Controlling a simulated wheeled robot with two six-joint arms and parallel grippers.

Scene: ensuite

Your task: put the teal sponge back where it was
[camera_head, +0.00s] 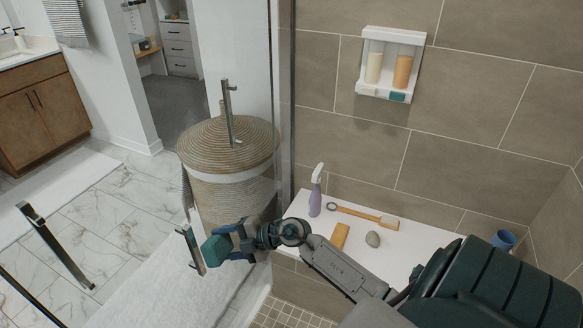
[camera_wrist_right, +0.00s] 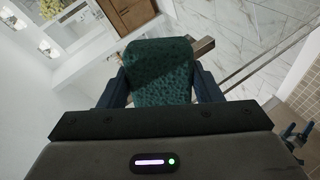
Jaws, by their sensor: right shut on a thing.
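My right gripper (camera_head: 226,243) is shut on the teal sponge (camera_head: 214,250) and holds it in the air in front of the wicker hamper, left of the white bench. In the right wrist view the sponge (camera_wrist_right: 158,72) stands out between the two dark blue fingers of my right gripper (camera_wrist_right: 160,88). Its textured broad face shows.
The white bench (camera_head: 420,247) holds a purple spray bottle (camera_head: 315,190), a wooden brush (camera_head: 365,214), a yellow-brown block (camera_head: 340,236), a grey stone (camera_head: 373,239) and a blue cup (camera_head: 503,240). A wall caddy (camera_head: 369,90) holds two bottles and small items. A lidded hamper (camera_head: 230,150) stands behind glass.

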